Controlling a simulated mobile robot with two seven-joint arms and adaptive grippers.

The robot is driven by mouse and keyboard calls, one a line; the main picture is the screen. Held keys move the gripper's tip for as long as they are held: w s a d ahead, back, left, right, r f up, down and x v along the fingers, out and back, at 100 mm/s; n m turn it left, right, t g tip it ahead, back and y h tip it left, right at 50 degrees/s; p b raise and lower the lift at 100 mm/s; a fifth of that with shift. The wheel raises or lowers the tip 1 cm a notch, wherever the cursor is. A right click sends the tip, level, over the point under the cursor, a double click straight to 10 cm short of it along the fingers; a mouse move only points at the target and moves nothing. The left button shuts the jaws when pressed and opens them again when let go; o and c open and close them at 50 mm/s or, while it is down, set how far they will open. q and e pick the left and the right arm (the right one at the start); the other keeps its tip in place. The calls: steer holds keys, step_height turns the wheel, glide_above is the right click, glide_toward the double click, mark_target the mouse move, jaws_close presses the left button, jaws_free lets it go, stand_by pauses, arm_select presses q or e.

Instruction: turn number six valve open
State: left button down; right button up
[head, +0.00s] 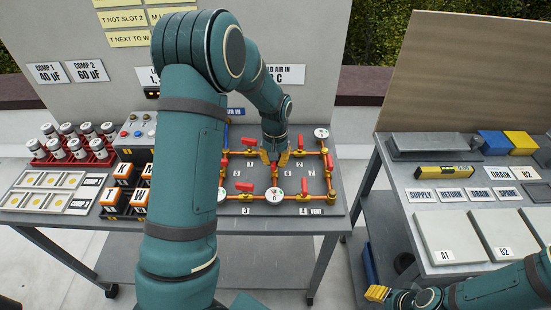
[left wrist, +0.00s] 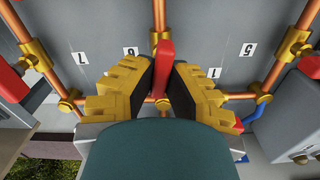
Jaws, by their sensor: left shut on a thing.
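The valve board (head: 312,203) carries copper pipes, brass fittings, several red lever handles and round gauges. My left gripper (head: 276,160) reaches down onto its upper middle. In the left wrist view its yellow fingers are closed around a red lever handle (left wrist: 166,62). That lever lies along a vertical copper pipe. The number 6 label (left wrist: 130,51) is just left of the lever, and the number 1 label (left wrist: 213,72) is to its right. The valve body is partly hidden by the gripper. My right gripper (head: 385,294) is low at the right, its jaw opening unclear.
Neighbouring red levers (head: 248,153) and a gauge (head: 274,195) sit close around my left gripper. A red rack of capacitors (head: 75,152) and orange-black blocks (head: 112,200) stand left on the same table. A second table (head: 470,268) with labelled panels stands at the right.

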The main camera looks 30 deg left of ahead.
arm_select(q)
steer(key=shift+s+f+n, duration=0.1)
steer(key=shift+n, duration=0.4)
steer(key=c, duration=1)
jaws_free()
step_height(320, 180, up, 12)
steer(key=shift+r, duration=0.1)
